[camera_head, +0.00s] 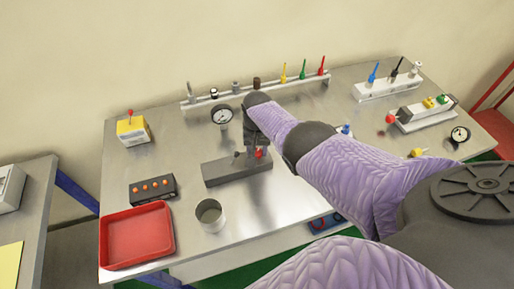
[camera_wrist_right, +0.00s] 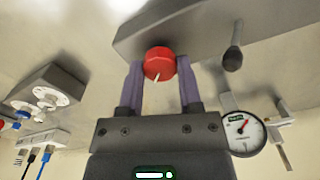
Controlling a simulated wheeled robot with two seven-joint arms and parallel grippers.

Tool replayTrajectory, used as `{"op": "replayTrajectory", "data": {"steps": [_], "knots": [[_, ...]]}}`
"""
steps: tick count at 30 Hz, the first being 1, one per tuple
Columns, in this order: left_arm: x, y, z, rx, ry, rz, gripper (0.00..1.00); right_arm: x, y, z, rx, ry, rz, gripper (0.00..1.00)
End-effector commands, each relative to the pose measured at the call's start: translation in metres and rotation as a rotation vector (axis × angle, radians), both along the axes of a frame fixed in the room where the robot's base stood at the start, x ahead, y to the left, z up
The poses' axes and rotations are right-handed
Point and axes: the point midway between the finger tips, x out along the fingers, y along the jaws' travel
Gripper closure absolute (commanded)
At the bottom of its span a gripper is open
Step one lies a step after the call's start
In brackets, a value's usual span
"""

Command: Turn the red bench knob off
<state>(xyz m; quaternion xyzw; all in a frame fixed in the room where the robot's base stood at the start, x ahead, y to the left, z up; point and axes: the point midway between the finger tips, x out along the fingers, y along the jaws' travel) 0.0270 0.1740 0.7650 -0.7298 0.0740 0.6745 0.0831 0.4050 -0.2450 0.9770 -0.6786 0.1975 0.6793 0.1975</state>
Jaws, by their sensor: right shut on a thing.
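The red bench knob (camera_wrist_right: 159,64) sits on a dark grey block in the right wrist view, with a short white pointer mark slanting down and left on its face. My right gripper (camera_wrist_right: 159,82) is shut on it, one finger on each side. In the head view the red knob (camera_head: 258,153) shows partly beside my right gripper (camera_head: 253,152), over the grey block (camera_head: 225,173). My right arm comes in from the right and hides part of the bench. My left gripper is in neither view.
A round gauge (camera_head: 222,114) stands behind the grey block. A red tray (camera_head: 106,240), a metal cup (camera_head: 210,219) and a button box (camera_head: 153,196) are at the left. A rail (camera_head: 245,92) with several coloured levers runs along the back. Valve blocks (camera_head: 420,119) stand at the right.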

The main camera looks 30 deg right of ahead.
Motion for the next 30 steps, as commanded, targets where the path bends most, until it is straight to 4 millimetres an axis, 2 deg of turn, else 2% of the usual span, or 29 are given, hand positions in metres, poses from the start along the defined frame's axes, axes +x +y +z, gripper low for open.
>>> {"op": "replayTrajectory", "data": {"steps": [2,3,7,16,24,27,30], "knots": [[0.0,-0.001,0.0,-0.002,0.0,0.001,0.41,0.002,0.0,0.001,-0.001,-0.005,-0.001,1.0],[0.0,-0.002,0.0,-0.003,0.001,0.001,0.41,0.002,0.0,0.001,-0.001,-0.005,-0.001,0.47],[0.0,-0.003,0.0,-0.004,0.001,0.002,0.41,0.001,0.0,0.001,0.0,-0.004,0.0,0.2],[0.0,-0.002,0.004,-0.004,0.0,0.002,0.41,0.0,0.0,0.005,0.0,-0.002,0.0,0.2],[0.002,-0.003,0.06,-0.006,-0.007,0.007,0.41,0.001,-0.001,0.075,0.0,-0.004,0.001,0.2],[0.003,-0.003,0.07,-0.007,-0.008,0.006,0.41,0.001,-0.001,0.091,-0.002,-0.005,0.0,0.2],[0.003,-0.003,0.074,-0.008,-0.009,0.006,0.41,0.001,-0.001,0.1,-0.001,-0.003,0.0,0.2]]}}
